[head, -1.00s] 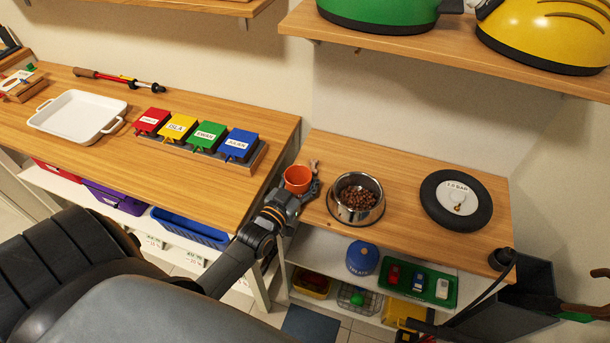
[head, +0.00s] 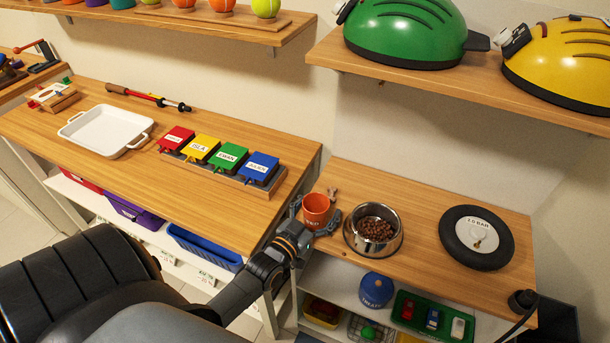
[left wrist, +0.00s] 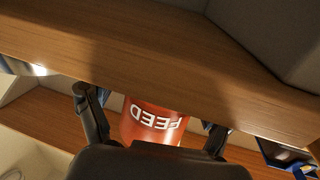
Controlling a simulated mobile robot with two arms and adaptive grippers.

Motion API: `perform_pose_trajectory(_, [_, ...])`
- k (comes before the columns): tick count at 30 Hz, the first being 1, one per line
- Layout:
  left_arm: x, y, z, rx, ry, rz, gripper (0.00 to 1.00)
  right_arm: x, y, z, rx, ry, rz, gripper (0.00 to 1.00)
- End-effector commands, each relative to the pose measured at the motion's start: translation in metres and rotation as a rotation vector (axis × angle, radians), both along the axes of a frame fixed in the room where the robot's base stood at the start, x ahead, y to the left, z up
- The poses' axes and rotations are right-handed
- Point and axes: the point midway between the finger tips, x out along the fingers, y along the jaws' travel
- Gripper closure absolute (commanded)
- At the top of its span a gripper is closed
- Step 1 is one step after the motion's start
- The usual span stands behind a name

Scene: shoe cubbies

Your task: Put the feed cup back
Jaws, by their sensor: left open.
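The orange feed cup (head: 316,208) stands upright on the small wooden table, left of the food bowl. In the left wrist view the cup (left wrist: 150,121) shows upside down with the word FEED on it. My left gripper (head: 318,222) is open at the cup, with one finger on each side of it. The left wrist view shows the gripper (left wrist: 152,112) with its fingers apart and the cup between them. Whether the fingers touch the cup is unclear. My right gripper is not in view.
A metal bowl of brown kibble (head: 352,241) stands just right of the cup. A small bone-shaped thing (head: 332,193) lies behind the cup. A black wheel (head: 451,232) lies farther right. A blue treats jar (head: 376,290) and a green tray (head: 409,300) are on the shelf below.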

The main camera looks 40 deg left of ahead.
Motion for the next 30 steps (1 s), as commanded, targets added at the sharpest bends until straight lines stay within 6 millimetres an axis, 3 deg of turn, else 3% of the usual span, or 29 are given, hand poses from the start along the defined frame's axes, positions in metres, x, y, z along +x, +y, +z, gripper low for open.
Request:
perform_pose_trajectory(9, [-0.07,-0.002,-0.001,-0.001,0.002,0.0,0.21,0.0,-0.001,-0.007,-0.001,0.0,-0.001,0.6])
perform_pose_trajectory(15, [-0.096,-0.003,-0.001,0.0,0.001,0.0,0.21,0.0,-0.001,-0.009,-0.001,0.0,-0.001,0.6])
perform_pose_trajectory(30, [-0.103,-0.003,0.001,0.0,-0.002,0.001,0.21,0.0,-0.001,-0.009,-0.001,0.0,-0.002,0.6])
